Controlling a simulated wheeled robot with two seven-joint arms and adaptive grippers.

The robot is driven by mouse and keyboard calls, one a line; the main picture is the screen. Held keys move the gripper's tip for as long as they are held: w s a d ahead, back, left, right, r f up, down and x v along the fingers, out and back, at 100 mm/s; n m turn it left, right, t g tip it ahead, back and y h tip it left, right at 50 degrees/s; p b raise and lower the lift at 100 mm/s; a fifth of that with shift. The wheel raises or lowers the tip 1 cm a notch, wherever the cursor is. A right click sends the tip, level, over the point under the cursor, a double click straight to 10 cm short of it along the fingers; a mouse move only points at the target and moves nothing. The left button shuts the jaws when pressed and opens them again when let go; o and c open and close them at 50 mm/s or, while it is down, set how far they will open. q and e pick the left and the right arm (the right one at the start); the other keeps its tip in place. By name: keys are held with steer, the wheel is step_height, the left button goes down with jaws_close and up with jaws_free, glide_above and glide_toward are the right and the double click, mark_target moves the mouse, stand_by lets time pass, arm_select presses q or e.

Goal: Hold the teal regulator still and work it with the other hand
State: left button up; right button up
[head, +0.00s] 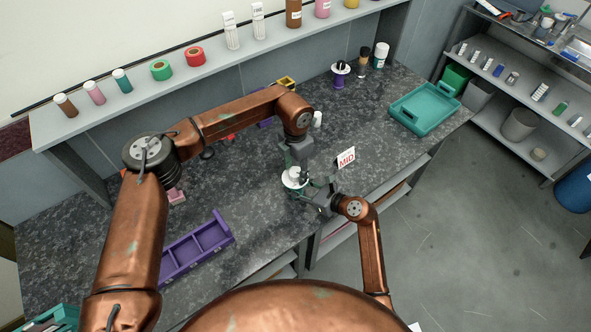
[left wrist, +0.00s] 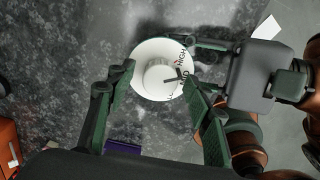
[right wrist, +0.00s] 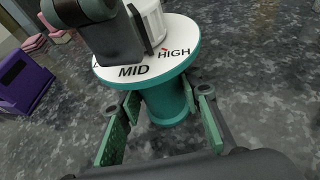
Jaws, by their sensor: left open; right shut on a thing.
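The teal regulator (head: 294,182) stands upright near the bench's front edge. Its white dial (right wrist: 184,62) reads MID and HIGH in the right wrist view, with a small red mark beside HIGH. A white knob (left wrist: 157,77) rises from the dial's middle. My right gripper (right wrist: 163,122) is shut on the teal body below the dial, one finger on each side. My left gripper (left wrist: 160,88) is open above the dial, its fingers on either side of the knob, apart from it as far as I can see. In the head view my left gripper (head: 297,165) partly hides the knob.
A card reading MID (head: 346,159) stands right of the regulator. A purple regulator (head: 339,79) and bottles stand at the back. A purple divided tray (head: 197,250) lies left, a teal tray (head: 425,107) right. The bench between the card and teal tray is clear.

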arm_select(q)
steer(key=shift+c, duration=0.4)
steer(key=c, duration=1.1)
steer(key=shift+m, duration=0.3)
steer(key=m, duration=0.3)
steer(key=shift+m, duration=0.4)
steer(key=m, duration=0.7)
steer(key=shift+m, duration=2)
